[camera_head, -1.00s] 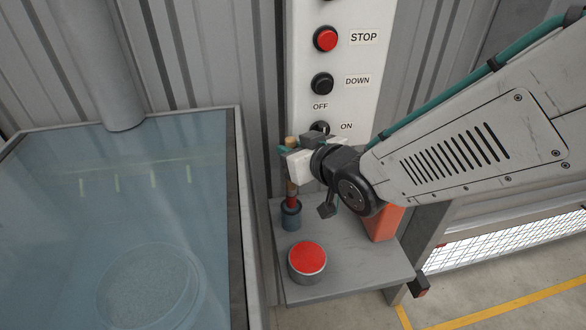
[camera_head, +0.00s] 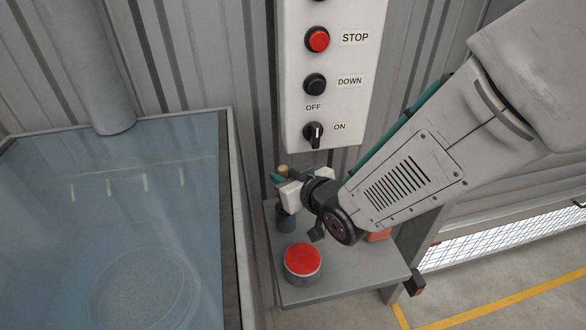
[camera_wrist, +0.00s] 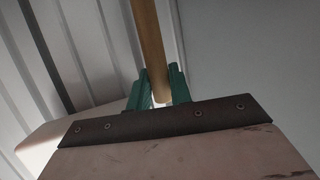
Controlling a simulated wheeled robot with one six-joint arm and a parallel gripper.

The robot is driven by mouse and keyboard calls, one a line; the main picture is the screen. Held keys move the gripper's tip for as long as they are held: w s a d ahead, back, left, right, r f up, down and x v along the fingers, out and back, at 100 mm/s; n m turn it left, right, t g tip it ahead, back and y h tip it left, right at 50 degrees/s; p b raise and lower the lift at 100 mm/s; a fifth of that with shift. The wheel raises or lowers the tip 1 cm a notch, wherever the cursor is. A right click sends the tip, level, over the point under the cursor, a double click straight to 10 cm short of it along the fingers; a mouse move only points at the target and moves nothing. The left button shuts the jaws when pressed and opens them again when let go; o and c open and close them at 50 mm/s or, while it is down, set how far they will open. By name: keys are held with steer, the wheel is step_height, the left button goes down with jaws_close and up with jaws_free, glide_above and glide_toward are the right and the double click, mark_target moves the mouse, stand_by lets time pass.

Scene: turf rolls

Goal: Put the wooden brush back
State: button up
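The wooden brush shows only as the round top of its handle (camera_head: 283,169) in the head view, standing roughly upright; its lower part is hidden behind my gripper. In the wrist view the pale wooden handle (camera_wrist: 149,45) runs between the green fingers. My gripper (camera_head: 282,180) is shut on the handle. A dark blue cup (camera_head: 286,222) stands directly below my gripper on the grey shelf (camera_head: 345,278). I cannot see how deep the brush's lower end sits in the cup.
A red push button (camera_head: 302,260) stands on the shelf in front of the cup. An orange block (camera_head: 379,236) is partly hidden behind my arm. The control panel (camera_head: 325,90) is above, and a glass-topped tank (camera_head: 110,220) is at the left.

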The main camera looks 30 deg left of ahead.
steer(key=o, duration=0.3)
steer(key=shift+d, duration=0.1)
